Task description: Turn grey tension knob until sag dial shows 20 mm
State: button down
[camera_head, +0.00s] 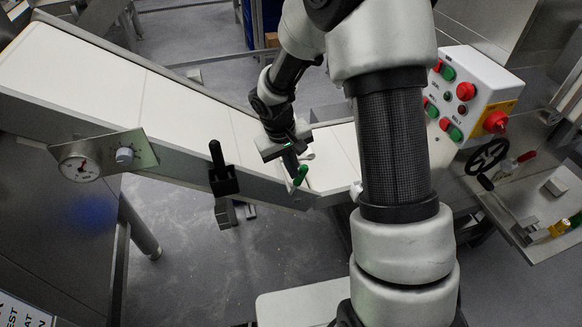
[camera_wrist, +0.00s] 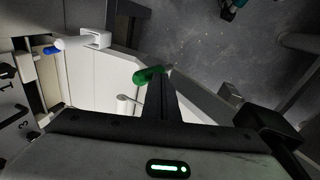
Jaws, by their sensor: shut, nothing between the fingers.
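The sag dial (camera_head: 80,168), a round white gauge with a reddish needle, sits on a metal plate on the conveyor's side at left. Its reading is too small to tell. The grey tension knob (camera_head: 124,155) is on the same plate, just right of the dial. My gripper (camera_head: 293,170) is shut and empty over the lower part of the belt, well to the right of the knob. Its closed fingers (camera_wrist: 160,88) show in the wrist view beside a green handle. The knob and dial cannot be made out in the wrist view.
The green handle (camera_head: 300,176) is close to my fingertips; contact is unclear. A black upright handle (camera_head: 217,158) on the conveyor's side stands between my gripper and the knob. A control box (camera_head: 473,88) with red and green buttons and a black handwheel (camera_head: 487,156) are at right.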

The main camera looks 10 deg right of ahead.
jog(key=d+p, duration=0.1)
jog(key=d+y+p, duration=0.1)
jog(key=p, duration=0.1)
jog(key=shift+d+r+y, duration=0.15)
jog(key=shift+r+y, duration=0.1)
jog(key=shift+y, duration=0.05)
jog(key=shift+w+d+f+y+p, duration=0.1)
jog(key=shift+d+f+y+p, duration=0.15)
jog(key=shift+d+y+p, duration=0.25)
jog(key=shift+w+d+f+y+p, duration=0.1)
jog(key=shift+d+f+y+p, duration=0.1)
jog(key=shift+d+y+p, duration=0.25)
jog(key=shift+d+f+b, duration=0.35)
jog(key=shift+d+f, duration=0.4)
jog(key=shift+d, duration=0.35)
jog(key=shift+d+f, duration=0.1)
jog(key=shift+d, duration=0.1)
jog(key=p, duration=0.2)
send_near(307, 168)
jog(key=shift+s+d+r, duration=0.15)
jog(key=shift+d+r, duration=0.15)
jog(key=shift+r, duration=0.2)
jog(key=shift+s+d+r, duration=0.1)
jog(key=shift+d+r, duration=0.25)
jog(key=shift+r, duration=0.15)
